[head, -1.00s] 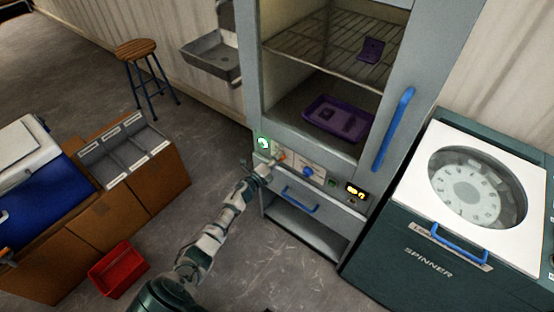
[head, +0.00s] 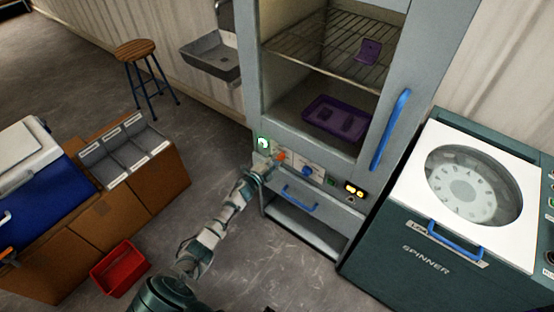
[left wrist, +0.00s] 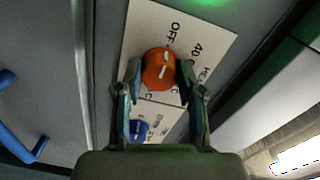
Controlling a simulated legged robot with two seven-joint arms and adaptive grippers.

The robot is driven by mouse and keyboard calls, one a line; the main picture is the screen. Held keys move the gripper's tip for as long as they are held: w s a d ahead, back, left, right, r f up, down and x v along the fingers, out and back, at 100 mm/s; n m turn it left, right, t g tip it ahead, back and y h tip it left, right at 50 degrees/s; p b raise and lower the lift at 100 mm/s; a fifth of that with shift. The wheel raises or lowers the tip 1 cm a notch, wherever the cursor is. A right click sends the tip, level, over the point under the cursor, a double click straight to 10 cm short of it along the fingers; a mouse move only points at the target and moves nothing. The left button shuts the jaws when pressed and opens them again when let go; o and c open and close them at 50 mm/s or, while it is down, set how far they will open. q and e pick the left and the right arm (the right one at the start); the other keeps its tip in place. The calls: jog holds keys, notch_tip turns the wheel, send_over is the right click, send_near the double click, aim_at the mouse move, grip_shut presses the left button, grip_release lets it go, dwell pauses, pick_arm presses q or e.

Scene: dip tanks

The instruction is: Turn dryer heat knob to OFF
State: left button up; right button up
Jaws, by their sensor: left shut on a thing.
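The orange heat knob (left wrist: 158,70) sits on a white label plate (left wrist: 190,30) with "OFF" and "40" printed near it, seen in the left wrist view. Its white pointer mark lies lengthwise in that view, roughly towards the side with the "OFF" and "40" print; the exact setting is unclear. My left gripper (left wrist: 160,82) has a finger on each side of the knob and is shut on it. In the head view the knob (head: 282,156) shows beside my left gripper (head: 268,163) on the dryer's front panel. My right gripper is not seen.
A blue knob (head: 308,171) sits right of the orange one, with a lit display (head: 354,189) further right. A blue drawer handle (head: 300,198) is below. The spinner (head: 425,255) is right of the dryer.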

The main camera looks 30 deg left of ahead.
pick_arm(q)
jog(key=shift+a, duration=0.35)
jog(key=o, duration=1.1)
jog(key=shift+o, duration=0.2)
jog(key=shift+a+f, duration=0.1)
jog(key=shift+f, duration=0.05)
jog(key=shift+s, duration=0.15)
jog(key=s+a, duration=0.1)
jog(key=s, duration=1)
jog(key=shift+s+a, duration=0.15)
jog(key=shift+s, duration=0.2)
